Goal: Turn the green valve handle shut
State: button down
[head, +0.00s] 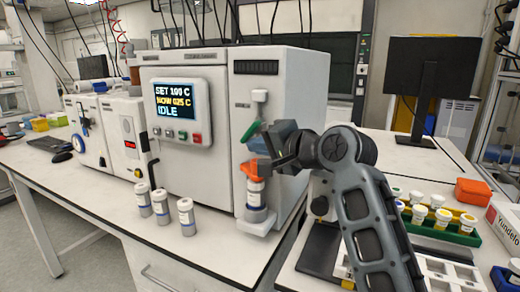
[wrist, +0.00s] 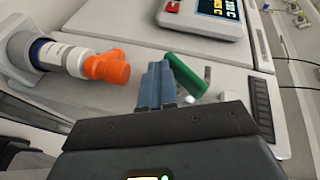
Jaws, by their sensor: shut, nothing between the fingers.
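The green valve handle (head: 250,131) is on the front of the large white reactor, at its right part. It is a bar that slants in the head view. In the wrist view the green handle (wrist: 190,76) slants just right of my fingertips. My gripper (head: 262,139) is at the handle, its blue fingers partly hiding it in the head view. In the wrist view my gripper (wrist: 160,68) has its fingers together and empty, beside the handle and not around it. I cannot tell whether they touch it. The valve's mount is mostly hidden.
An orange-topped canister (head: 255,190) sits at the reactor below my gripper; its orange part (wrist: 108,68) is left of my fingers. The reactor display (head: 174,101) reads SET 100 C, NOW 025 C, IDLE. Three capped vials (head: 161,208) stand on the bench. A green rack (head: 440,229) is at right.

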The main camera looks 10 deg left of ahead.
jog(key=shift+a+f+t+y, duration=0.2)
jog(key=shift+a+t+y, duration=0.1)
jog(key=shift+y, duration=0.2)
jog(key=shift+w+f, duration=0.1)
dwell(0.3)
jog(key=shift+a, duration=0.1)
dwell(0.9)
